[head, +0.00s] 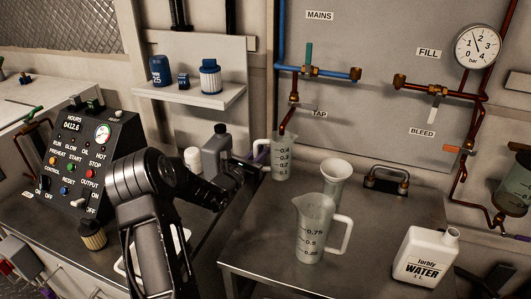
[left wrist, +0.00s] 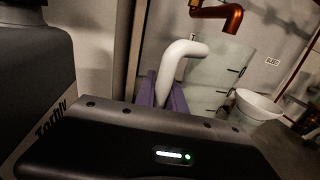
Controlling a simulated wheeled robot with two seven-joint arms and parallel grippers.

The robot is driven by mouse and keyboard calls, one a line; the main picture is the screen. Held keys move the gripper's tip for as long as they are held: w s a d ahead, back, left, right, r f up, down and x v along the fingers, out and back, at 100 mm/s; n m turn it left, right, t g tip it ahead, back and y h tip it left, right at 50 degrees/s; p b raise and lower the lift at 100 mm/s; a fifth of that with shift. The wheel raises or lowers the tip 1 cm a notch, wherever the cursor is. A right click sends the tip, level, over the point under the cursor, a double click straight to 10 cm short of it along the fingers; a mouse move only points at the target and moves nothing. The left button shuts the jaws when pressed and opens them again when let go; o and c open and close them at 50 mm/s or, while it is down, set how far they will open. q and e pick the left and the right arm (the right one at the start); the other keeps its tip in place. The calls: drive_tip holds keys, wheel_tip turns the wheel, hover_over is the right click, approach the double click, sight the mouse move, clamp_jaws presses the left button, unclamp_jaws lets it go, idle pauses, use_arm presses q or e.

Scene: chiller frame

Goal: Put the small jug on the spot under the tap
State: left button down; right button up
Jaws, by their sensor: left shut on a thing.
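The small jug (head: 283,160) is clear with dark marks and stands upright at the back left of the right-hand bench. Its rim is right by the copper tap outlet (head: 286,128); the pipe end also shows in the left wrist view (left wrist: 222,13). My left gripper (head: 257,163) is shut on the jug's white handle (left wrist: 178,68), with purple finger pads (left wrist: 152,90) either side of it. The clear jug body (left wrist: 215,75) shows behind the handle. I cannot tell whether its base touches the bench; the spot itself is not visible. My right gripper is not in view.
A larger jug (head: 313,235) and a white funnel (head: 335,182) stand close to the right of the small jug. A white water can (head: 425,256) is at the front right. A grey bottle (head: 216,150) stands behind my left wrist. The bench front left (head: 265,250) is clear.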

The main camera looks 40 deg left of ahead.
use_arm(q)
drive_tip(key=shift+f, duration=0.15)
drive_tip(key=shift+f+b, duration=2.05)
drive_tip(key=shift+f, duration=1.25)
drive_tip(key=shift+f+b, duration=0.5)
drive_tip(key=shift+f, duration=0.1)
drive_tip(key=c, duration=1.3)
unclamp_jaws()
wheel_tip(320, 180, up, 10)
drive_tip(key=shift+r+b, duration=0.1)
drive_tip(key=shift+b, duration=0.3)
